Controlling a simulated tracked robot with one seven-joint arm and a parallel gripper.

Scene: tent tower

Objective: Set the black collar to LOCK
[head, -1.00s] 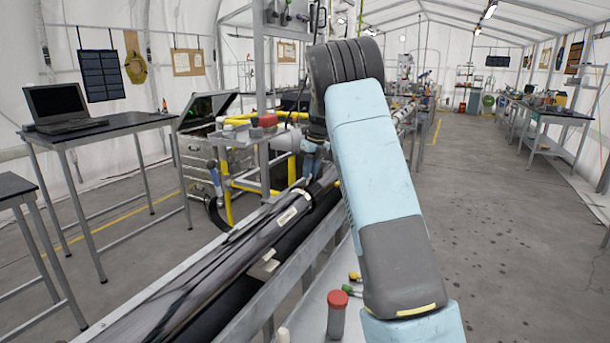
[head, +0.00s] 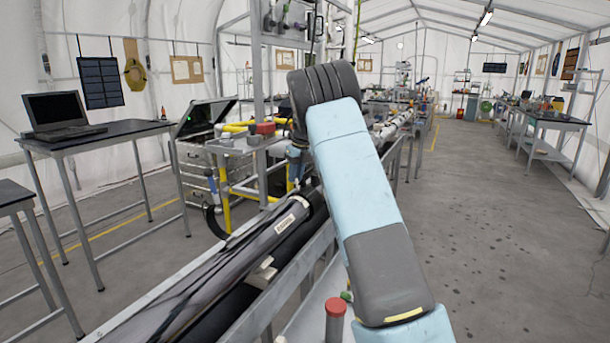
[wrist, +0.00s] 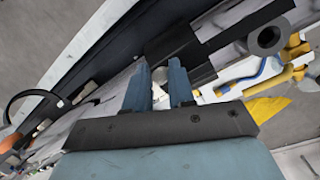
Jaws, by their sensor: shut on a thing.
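My gripper (wrist: 159,85) has two blue fingers, seen from behind in the wrist view. They are close together on a small pale grey piece (wrist: 160,75) between their tips; I cannot tell what it belongs to. A black cylindrical part (wrist: 180,48), which may be the black collar, lies just beyond the fingertips. No LOCK mark can be read. In the head view my gripper (head: 296,165) points down by the far end of a dark tube (head: 255,238) with a white label. My arm hides part of that area.
A red-capped grey container (head: 336,322) stands at the bottom, near my arm. Yellow pipes (head: 235,190) and a metal frame stand left of the gripper. A table with a laptop (head: 58,115) is at far left. The floor aisle on the right is clear.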

